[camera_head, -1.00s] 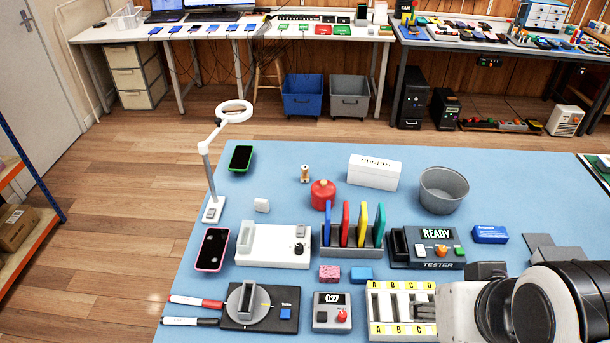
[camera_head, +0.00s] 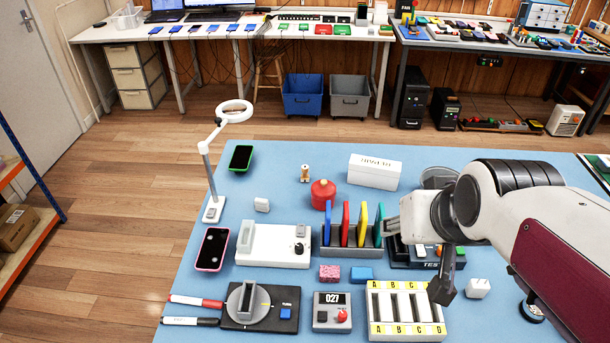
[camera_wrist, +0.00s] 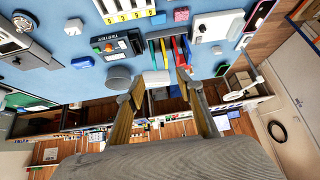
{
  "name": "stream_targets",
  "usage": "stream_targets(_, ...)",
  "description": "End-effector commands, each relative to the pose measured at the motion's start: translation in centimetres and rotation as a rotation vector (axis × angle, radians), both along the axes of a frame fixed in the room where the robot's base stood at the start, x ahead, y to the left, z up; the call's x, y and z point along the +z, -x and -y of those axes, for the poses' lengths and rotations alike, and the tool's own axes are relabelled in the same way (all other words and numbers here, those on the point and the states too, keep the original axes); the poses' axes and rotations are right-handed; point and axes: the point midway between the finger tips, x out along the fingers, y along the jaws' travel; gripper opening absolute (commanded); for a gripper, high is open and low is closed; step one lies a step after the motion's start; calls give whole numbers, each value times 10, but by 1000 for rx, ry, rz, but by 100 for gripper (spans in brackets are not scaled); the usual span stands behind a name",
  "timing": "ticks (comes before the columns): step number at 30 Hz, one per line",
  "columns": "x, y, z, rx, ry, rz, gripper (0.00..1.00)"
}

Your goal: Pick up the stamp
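A small upright wooden piece with a pale middle (camera_head: 305,173) looks like the stamp. It stands on the blue mat behind the red canister (camera_head: 323,194) and left of the white box (camera_head: 375,171). My gripper (camera_wrist: 157,88) is open and empty in the wrist view, with its two fingers well apart. In the head view my arm's end is over the tester at the right, well to the right of the wooden piece. I cannot clearly make out the fingertips there. I cannot pick out the stamp in the wrist view.
A rack of coloured slabs (camera_head: 347,237) stands near the mat's middle. The tester (camera_head: 400,252) and grey bowl (camera_head: 437,175) are partly hidden by my arm. A ring lamp (camera_head: 233,112) rises at left.

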Motion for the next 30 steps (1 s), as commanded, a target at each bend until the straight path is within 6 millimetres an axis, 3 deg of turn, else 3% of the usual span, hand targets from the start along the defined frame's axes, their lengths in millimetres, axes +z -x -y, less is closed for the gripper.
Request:
stream_targets(14,-12,-103,-32,42,-19,96,36)
stream_targets(30,-51,-208,-74,76,-35,208,36)
